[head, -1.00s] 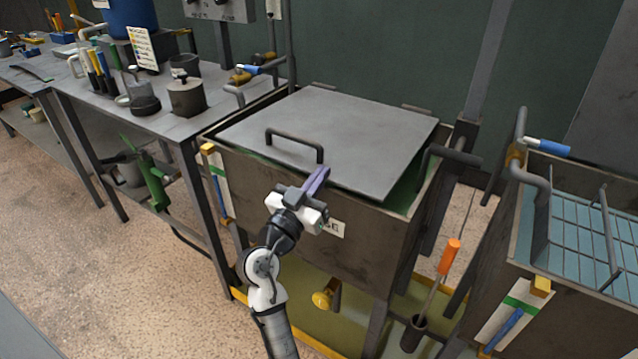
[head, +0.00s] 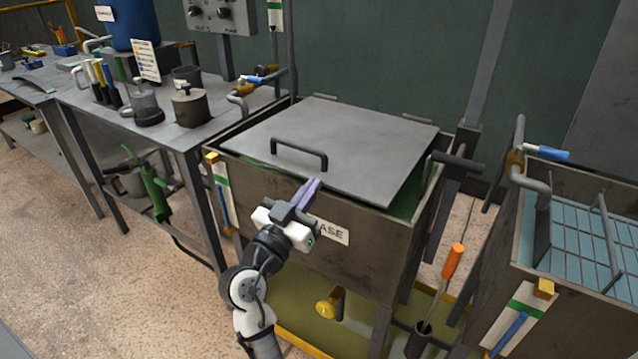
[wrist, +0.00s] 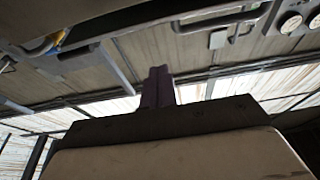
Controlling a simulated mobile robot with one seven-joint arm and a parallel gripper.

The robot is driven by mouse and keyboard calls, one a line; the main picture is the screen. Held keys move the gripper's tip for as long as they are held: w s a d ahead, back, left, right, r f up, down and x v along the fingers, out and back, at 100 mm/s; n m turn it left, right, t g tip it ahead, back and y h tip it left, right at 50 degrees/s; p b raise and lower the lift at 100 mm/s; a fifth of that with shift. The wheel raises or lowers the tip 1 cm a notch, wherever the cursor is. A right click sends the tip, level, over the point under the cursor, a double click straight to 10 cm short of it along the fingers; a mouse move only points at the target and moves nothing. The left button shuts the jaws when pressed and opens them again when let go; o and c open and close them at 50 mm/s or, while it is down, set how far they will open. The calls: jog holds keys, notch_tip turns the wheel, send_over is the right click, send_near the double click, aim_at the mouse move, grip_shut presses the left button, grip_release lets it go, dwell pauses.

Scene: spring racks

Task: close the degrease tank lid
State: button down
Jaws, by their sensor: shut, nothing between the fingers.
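The degrease tank (head: 290,222) is a dark metal box with a partly covered label on its front wall. Its lid (head: 355,150) is a flat grey plate with a dark bar handle (head: 298,150) near its front left. The lid lies over most of the opening, slightly tilted. The fingers also show in the wrist view (wrist: 157,87).
A workbench (head: 190,135) with pots and tools stands to the left. A second tank with a wire rack (head: 585,230) stands at the right. An orange-handled tool (head: 453,262) stands between the tanks. Pipes and valves flank the degrease tank. Bare floor lies at the front left.

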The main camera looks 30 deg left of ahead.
jog(key=s+d+f+b, duration=0.1)
jog(key=s+b, duration=0.3)
jog(key=b, duration=0.2)
jog(key=a+p+x, duration=0.1)
jog(key=p+x, duration=0.3)
jog(key=x, duration=0.5)
jog(key=shift+w+d+f, duration=0.1)
jog(key=shift+d+f, duration=0.15)
jog(key=shift+f, duration=0.7)
jog(key=shift+d+f, duration=0.3)
jog(key=shift+f, duration=0.7)
jog(key=shift+b, duration=0.3)
